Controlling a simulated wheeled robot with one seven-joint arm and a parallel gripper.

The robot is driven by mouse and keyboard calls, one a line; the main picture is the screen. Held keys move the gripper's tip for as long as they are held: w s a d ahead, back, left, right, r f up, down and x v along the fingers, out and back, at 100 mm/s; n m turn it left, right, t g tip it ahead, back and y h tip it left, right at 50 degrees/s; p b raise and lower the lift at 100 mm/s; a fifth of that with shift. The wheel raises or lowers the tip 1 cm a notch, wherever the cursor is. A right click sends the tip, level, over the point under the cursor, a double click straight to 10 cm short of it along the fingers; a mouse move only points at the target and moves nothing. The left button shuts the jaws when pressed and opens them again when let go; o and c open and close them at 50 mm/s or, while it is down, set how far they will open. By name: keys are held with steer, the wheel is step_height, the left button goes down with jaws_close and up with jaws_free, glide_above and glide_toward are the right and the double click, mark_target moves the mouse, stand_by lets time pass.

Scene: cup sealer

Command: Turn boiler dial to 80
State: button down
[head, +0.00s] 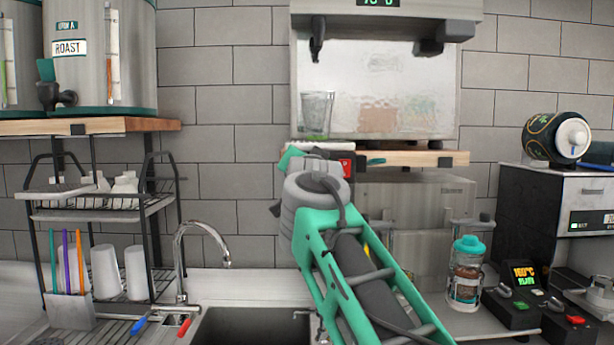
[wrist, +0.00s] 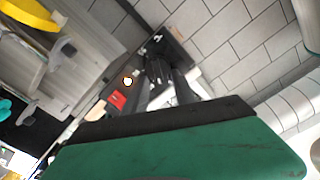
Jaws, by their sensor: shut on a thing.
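The boiler (head: 375,75) is the large metal unit at the upper centre of the head view. Its green display (head: 378,2) is cut by the top edge; the digits look like the seventies, but the last one is unclear. A dark control box with a red square (head: 346,166) sits below it, partly behind my wrist; the red square also shows in the wrist view (wrist: 117,99). My gripper (wrist: 166,78) reaches this box, its dark fingers closed. The dial itself is hidden by the fingers, and my wrist blocks the grip in the head view.
A wooden shelf (head: 415,158) runs below the boiler, with a clear glass (head: 317,112) above it. A faucet (head: 190,250) and a cup rack (head: 100,205) stand to the left.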

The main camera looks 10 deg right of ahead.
steer(key=m+b, duration=0.1)
steer(key=m, duration=0.1)
steer(key=m+b, duration=0.1)
steer(key=m, duration=0.1)
steer(key=m+b, duration=0.1)
steer(key=shift+d+f+m, duration=0.25)
steer(key=shift+f+m, duration=0.05)
steer(key=shift+m, duration=0.1)
stand_by(0.3)
steer(key=c, duration=1)
jaws_free()
steer(key=shift+c, duration=0.2)
steer(key=shift+s, duration=0.2)
steer(key=s+a+b, duration=0.1)
steer(key=s+b, duration=0.1)
steer(key=s, duration=0.5)
steer(key=shift+s+a, duration=0.2)
steer(key=shift+a, duration=0.05)
